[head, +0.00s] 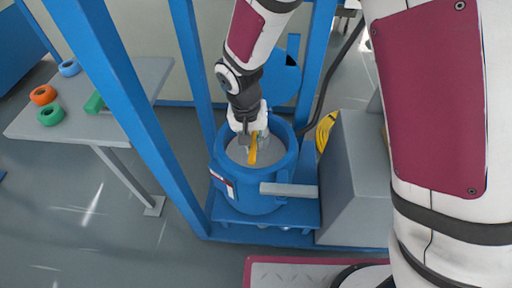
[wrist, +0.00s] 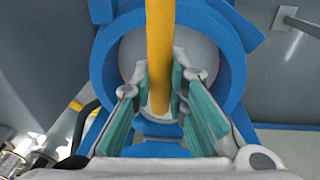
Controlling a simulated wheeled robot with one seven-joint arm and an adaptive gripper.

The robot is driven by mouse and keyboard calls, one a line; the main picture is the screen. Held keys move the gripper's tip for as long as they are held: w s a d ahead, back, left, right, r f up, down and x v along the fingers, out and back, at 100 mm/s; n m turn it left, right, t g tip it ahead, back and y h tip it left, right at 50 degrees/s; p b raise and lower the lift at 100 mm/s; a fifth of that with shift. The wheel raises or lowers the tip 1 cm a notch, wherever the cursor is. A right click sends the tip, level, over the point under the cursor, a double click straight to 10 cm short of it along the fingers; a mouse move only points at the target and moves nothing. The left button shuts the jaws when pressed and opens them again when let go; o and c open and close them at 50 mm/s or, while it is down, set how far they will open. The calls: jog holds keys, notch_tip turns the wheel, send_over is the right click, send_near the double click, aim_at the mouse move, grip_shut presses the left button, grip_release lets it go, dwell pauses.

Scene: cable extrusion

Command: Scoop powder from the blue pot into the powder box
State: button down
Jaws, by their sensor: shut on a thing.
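The blue pot (head: 226,176) stands open on a blue frame in the middle of the head view, with pale grey powder (head: 236,152) inside. My gripper (head: 250,137) points down into the pot's mouth. It is shut on the yellow handle of a scoop (head: 254,152). In the wrist view my gripper (wrist: 160,82) has its teal pads on both sides of the yellow scoop handle (wrist: 160,35), over the pot's blue rim (wrist: 234,75) and the pale powder (wrist: 196,50). The scoop's bowl cannot be made out clearly. I cannot pick out the powder box with certainty.
Blue posts (head: 128,108) rise left of the pot, and a round blue plate (head: 281,80) stands behind it. A grey bar (head: 290,190) juts out at its front right. A grey sloped housing (head: 352,190) stands on the right. A table (head: 60,125) with coloured rings is at left.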

jog(key=shift+r+p, duration=2.95)
jog(key=shift+r, duration=1.35)
